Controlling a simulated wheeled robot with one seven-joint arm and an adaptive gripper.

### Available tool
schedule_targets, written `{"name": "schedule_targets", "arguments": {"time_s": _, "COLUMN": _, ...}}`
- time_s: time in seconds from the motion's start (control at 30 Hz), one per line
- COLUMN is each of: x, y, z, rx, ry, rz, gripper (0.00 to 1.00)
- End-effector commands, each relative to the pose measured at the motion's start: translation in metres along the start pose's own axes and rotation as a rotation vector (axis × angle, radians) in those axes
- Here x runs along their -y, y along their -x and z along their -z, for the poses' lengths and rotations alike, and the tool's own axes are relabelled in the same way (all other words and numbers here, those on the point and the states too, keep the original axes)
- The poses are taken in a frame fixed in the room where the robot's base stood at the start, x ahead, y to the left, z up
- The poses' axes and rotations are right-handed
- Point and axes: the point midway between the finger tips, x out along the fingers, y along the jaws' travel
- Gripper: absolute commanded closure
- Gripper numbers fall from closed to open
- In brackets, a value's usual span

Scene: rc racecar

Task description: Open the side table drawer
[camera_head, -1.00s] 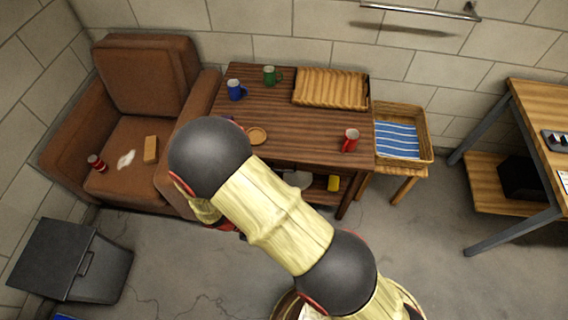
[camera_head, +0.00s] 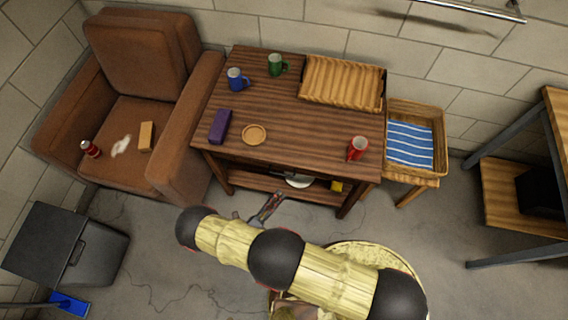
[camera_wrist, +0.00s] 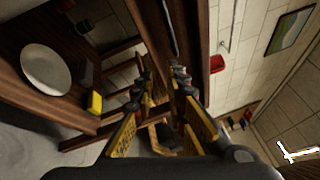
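The side table (camera_head: 320,130) is dark brown wood with a lower shelf, and stands right of the armchair in the head view. Its drawer front (camera_wrist: 196,40) shows in the wrist view as a dark wood panel with a thin dark bar handle (camera_wrist: 170,28); the drawer looks shut. My gripper (camera_head: 272,200) is in front of the table, below its front edge. In the wrist view my gripper (camera_wrist: 163,78) has its yellow-and-black fingers apart with nothing between them. The fingertips point toward the panel and are short of the handle; exact distance is unclear.
On the table are blue, green and red mugs, a purple box (camera_head: 220,126), a coaster (camera_head: 254,134) and a wicker tray (camera_head: 341,82). A white plate (camera_wrist: 46,70) and yellow object (camera_wrist: 95,102) are on the lower shelf. The armchair (camera_head: 128,130) stands left.

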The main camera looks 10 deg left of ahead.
Motion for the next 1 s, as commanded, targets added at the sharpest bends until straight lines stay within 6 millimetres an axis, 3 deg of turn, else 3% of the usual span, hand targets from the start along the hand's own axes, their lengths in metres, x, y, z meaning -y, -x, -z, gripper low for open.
{"name": "schedule_targets", "arguments": {"time_s": 0.03, "x": 0.001, "y": 0.003, "z": -0.015, "rx": 0.034, "ry": 0.033, "rz": 0.008, "gripper": 0.86}}
{"name": "schedule_targets", "arguments": {"time_s": 0.13, "x": 0.005, "y": 0.005, "z": -0.033, "rx": 0.087, "ry": 0.118, "rz": 0.033, "gripper": 0.86}}
{"name": "schedule_targets", "arguments": {"time_s": 0.43, "x": 0.013, "y": 0.000, "z": -0.040, "rx": 0.103, "ry": 0.257, "rz": 0.072, "gripper": 0.86}}
{"name": "schedule_targets", "arguments": {"time_s": 0.8, "x": 0.016, "y": -0.052, "z": -0.044, "rx": 0.101, "ry": 0.255, "rz": 0.071, "gripper": 0.86}}
{"name": "schedule_targets", "arguments": {"time_s": 1.0, "x": 0.017, "y": -0.070, "z": -0.047, "rx": 0.102, "ry": 0.253, "rz": 0.070, "gripper": 0.86}}
